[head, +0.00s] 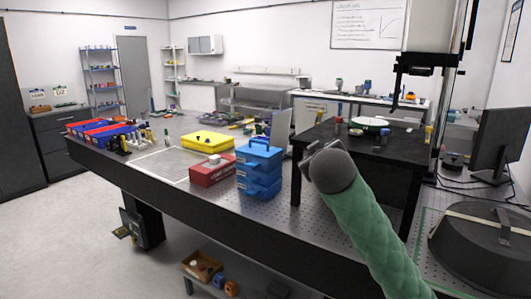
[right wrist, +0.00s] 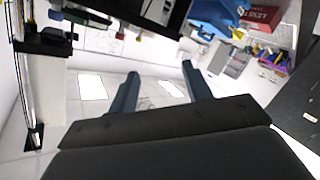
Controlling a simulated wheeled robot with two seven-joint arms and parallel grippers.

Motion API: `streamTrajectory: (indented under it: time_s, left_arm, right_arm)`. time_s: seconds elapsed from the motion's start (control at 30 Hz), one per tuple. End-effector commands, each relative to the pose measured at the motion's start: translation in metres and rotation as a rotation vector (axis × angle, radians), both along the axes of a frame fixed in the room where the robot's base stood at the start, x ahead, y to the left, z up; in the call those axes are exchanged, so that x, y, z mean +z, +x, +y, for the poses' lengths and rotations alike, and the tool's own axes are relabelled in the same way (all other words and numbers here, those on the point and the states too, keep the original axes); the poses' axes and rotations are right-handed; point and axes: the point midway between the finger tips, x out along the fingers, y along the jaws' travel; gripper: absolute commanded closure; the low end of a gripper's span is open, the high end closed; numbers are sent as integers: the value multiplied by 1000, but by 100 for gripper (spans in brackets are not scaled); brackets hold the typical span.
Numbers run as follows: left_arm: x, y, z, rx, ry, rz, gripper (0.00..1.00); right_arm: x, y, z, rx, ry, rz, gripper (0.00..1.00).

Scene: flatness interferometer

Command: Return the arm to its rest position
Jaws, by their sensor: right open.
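My right arm (head: 368,225), in a green padded sleeve, reaches up from the lower right in the head view. Its dark grey wrist and right gripper (head: 318,148) are raised in front of the black instrument table (head: 345,143). In the right wrist view the two blue-grey fingers of the right gripper (right wrist: 160,86) are spread apart with nothing between them. That view is turned, with the room's walls and ceiling lights behind the fingers. My left arm and gripper are not in view.
A blue stacked case (head: 259,170), a red box (head: 212,171) and a yellow tray (head: 208,141) stand on the perforated bench (head: 230,220) left of my arm. A large dark round lidded thing (head: 480,250) is at the lower right, near a monitor (head: 497,138).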

Motion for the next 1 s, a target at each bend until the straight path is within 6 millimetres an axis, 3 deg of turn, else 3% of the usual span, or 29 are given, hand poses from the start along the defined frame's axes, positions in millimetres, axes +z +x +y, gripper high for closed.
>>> streamTrajectory:
  time_s: [0.03,0.3,1.0]
  left_arm:
    - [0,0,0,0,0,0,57]
    - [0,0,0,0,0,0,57]
    - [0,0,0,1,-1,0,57]
  right_arm:
    - [-18,-7,1,9,18,34,51]
    - [-95,-42,5,48,102,175,51]
    - [-267,-145,1,63,298,461,51]
